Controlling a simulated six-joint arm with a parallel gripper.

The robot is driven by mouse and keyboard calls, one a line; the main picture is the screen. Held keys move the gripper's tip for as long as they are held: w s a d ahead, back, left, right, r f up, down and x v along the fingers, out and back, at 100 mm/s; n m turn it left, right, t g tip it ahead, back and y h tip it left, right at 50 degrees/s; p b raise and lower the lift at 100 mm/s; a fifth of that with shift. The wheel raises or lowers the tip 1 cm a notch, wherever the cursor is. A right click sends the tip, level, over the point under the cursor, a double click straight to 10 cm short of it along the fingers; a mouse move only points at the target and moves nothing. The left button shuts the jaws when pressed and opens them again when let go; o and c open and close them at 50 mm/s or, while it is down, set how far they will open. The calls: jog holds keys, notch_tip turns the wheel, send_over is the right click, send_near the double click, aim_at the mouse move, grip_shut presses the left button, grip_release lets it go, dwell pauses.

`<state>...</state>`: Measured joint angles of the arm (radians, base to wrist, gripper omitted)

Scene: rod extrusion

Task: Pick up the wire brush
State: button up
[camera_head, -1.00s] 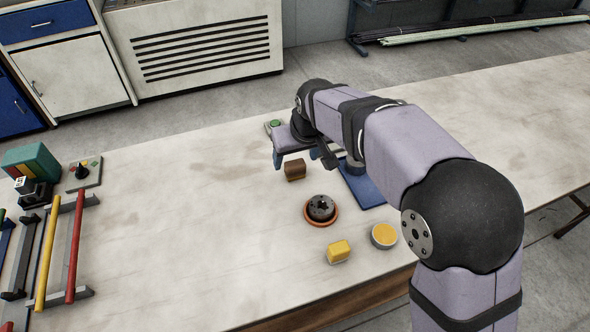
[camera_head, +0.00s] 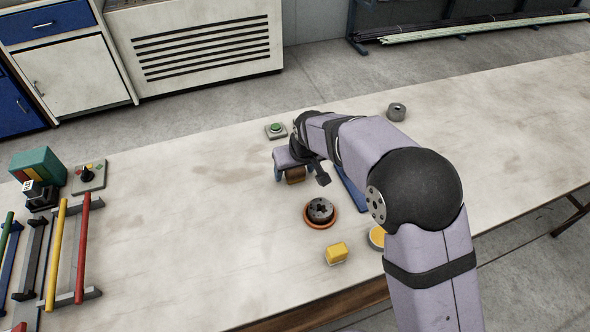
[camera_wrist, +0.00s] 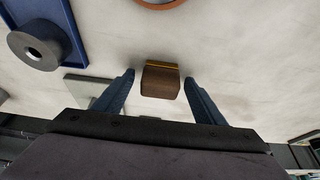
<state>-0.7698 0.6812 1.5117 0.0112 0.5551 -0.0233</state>
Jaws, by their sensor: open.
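The wire brush (camera_head: 294,175) is a small brown wooden block on the table. In the wrist view the brush (camera_wrist: 160,83) shows a thin golden strip along its upper edge, and it lies between the two blue fingers. My gripper (camera_wrist: 158,84) is open, one finger on each side of the brush, with a visible gap on both sides. In the head view my gripper (camera_head: 292,173) is over the brush and hides part of it.
An orange-rimmed dish with a dark round part (camera_head: 320,211) stands nearby. A yellow block (camera_head: 336,252) and a yellow-topped round tin (camera_head: 377,237) are closer. A blue tray (camera_wrist: 72,15) holds a grey ring. A green button box (camera_head: 275,130) stands behind. The table's left middle is clear.

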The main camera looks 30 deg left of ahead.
jog(key=shift+c, duration=0.6)
jog(key=c, duration=1.1)
notch_tip(320, 180, up, 10)
jog(key=shift+b, duration=1.2)
